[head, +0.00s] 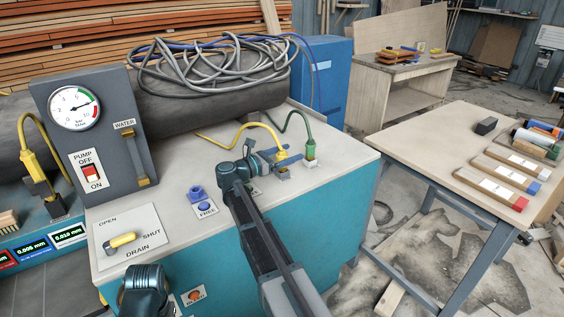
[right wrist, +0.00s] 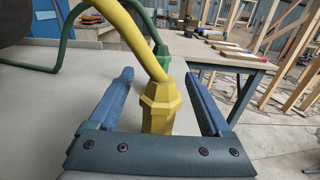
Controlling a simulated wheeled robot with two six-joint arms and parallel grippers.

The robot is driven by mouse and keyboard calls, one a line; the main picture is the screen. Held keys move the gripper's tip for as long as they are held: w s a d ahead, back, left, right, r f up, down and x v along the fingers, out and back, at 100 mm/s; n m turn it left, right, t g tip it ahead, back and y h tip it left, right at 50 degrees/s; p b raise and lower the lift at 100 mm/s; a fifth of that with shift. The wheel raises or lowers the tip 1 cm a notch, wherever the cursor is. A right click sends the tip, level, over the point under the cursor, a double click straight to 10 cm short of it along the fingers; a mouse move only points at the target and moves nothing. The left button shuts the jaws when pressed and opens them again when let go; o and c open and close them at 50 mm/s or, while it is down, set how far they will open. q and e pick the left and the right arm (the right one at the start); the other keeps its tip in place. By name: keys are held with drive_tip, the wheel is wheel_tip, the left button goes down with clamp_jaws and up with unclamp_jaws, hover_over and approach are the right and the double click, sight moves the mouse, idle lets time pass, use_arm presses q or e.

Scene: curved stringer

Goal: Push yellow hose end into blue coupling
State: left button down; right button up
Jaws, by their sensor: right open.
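The yellow hose end (head: 282,153) stands upright near the back right of the white bench top, on a small holder. Its yellow hose arcs away to the left. My right gripper (head: 272,158) is open with its fingers around the hose end. In the right wrist view the yellow hose end (right wrist: 160,107) stands between the two spread fingers, with visible gaps on both sides. The blue coupling (head: 197,192) sits on the bench top to the left, by a label reading FREE. My left gripper's fingers are not in view; a dark joint of mine shows at the bottom left.
A green hose end (head: 310,151) stands just right of the yellow one. A gauge panel (head: 85,130) and a yellow drain lever (head: 122,240) are on the left. A dark cylinder (head: 205,108) with coiled hoses lies behind. A wooden table (head: 450,160) stands at right.

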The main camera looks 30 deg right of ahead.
drive_tip(key=shift+d, duration=0.35)
clamp_jaws()
idle(0.3)
drive_tip(key=shift+r+p, duration=0.9)
drive_tip(key=s+a+r+p, duration=0.3)
drive_tip(key=s+a, duration=0.6)
drive_tip(key=a, duration=0.4)
